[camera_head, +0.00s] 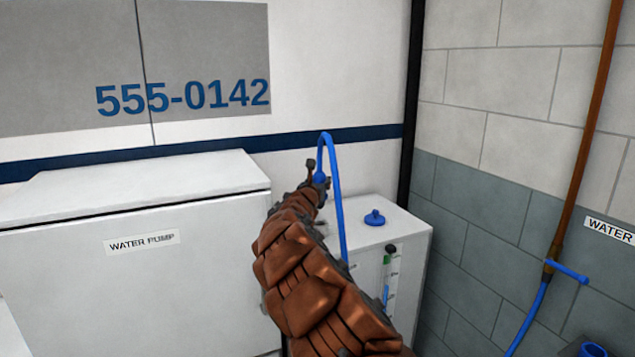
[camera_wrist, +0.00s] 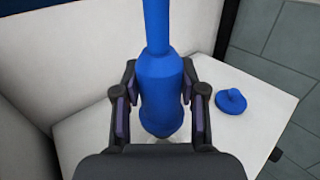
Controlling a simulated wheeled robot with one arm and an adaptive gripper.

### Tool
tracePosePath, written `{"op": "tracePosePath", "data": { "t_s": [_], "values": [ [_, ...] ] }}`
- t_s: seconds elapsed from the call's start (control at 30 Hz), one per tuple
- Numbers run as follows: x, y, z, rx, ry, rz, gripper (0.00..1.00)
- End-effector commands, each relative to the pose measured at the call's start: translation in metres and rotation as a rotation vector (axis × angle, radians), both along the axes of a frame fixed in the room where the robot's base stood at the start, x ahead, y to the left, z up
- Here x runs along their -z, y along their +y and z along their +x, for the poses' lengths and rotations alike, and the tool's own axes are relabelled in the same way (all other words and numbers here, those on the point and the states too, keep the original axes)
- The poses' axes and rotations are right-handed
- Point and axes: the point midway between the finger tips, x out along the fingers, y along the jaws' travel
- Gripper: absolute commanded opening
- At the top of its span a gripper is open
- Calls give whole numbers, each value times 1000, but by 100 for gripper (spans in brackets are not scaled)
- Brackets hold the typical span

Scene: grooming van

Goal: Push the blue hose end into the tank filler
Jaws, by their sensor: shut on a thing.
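My gripper (camera_head: 318,186) is at the end of my brown-sleeved arm, above the left part of the white water tank (camera_head: 404,238). In the wrist view my gripper (camera_wrist: 157,98) is shut on the blue hose end (camera_wrist: 160,88), one finger on each side. The hose end looks upright, its tip pointing down towards the tank top (camera_wrist: 242,138). The blue hose (camera_head: 334,180) rises from it, loops over and hangs down. The filler opening is hidden behind the hose end and gripper; I cannot tell whether the tip touches or enters it.
A blue cap (camera_head: 375,217) lies on the tank top, right of the hose end. A level gauge (camera_head: 388,275) is on the tank front. A white water pump box (camera_head: 130,245) stands left. A copper pipe with a blue valve (camera_head: 570,271) runs along the right wall.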

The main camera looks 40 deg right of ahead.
Motion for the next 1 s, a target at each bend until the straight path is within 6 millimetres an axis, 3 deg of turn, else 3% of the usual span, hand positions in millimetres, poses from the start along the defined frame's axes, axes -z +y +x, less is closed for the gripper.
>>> {"op": "tracePosePath", "data": {
  "t_s": [0.53,1.0],
  "values": [
    [43,1,0,-1,0,-1,0],
    [45,1,0,0,-1,-2,0]
  ]
}}
